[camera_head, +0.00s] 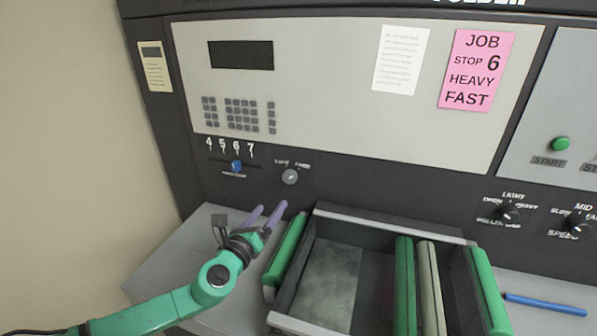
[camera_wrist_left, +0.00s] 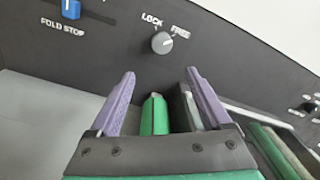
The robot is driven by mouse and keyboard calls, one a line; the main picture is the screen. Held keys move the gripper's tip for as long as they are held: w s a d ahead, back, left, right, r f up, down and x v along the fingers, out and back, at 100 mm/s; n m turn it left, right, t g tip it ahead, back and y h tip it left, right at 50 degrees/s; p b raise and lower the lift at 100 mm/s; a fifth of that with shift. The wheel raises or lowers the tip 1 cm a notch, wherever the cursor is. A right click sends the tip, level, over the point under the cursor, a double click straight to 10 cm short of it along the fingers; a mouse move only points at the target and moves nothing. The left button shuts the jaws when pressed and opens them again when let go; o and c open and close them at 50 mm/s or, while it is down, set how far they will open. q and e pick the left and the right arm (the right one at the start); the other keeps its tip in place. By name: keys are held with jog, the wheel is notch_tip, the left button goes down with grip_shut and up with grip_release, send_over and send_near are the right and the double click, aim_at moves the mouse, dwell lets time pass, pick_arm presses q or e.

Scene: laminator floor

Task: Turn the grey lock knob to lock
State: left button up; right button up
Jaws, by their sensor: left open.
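The grey lock knob (camera_head: 290,176) is on the dark front panel, right of the blue fold stop slider (camera_head: 236,167). In the left wrist view the knob (camera_wrist_left: 162,43) sits below the words LOCK and FREE, and its pale pointer mark leans up and right toward FREE. My left gripper (camera_head: 268,210) has purple fingers and is below and slightly left of the knob, apart from it. In the left wrist view its fingers (camera_wrist_left: 160,82) are spread and empty, with the knob beyond and above the gap. My right gripper is not seen.
A tray (camera_head: 297,317) with green side guides (camera_head: 286,249) stands just right of my left gripper. A blue pen (camera_head: 545,304) lies on the right ledge. Black LIGHT/HEAVY (camera_head: 509,214) and SPEED (camera_head: 577,225) knobs and a green START button (camera_head: 561,144) are at right.

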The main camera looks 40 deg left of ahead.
pick_arm(q)
send_near(289, 180)
jog(key=x, duration=0.4)
jog(key=shift+a+b, duration=0.15)
jog(key=shift+b, duration=0.25)
jog(key=shift+x, duration=1.05)
jog(key=shift+w, duration=0.35)
jog(key=shift+w+a+r, duration=0.1)
jog(key=shift+w+a, duration=0.15)
jog(key=shift+w, duration=0.05)
jog(key=shift+w+a, duration=0.1)
jog(key=shift+w, duration=0.25)
jog(key=shift+w+a, duration=0.1)
jog(key=shift+w, duration=0.55)
jog(key=shift+s, duration=0.1)
jog(key=shift+c, duration=0.7)
grip_shut()
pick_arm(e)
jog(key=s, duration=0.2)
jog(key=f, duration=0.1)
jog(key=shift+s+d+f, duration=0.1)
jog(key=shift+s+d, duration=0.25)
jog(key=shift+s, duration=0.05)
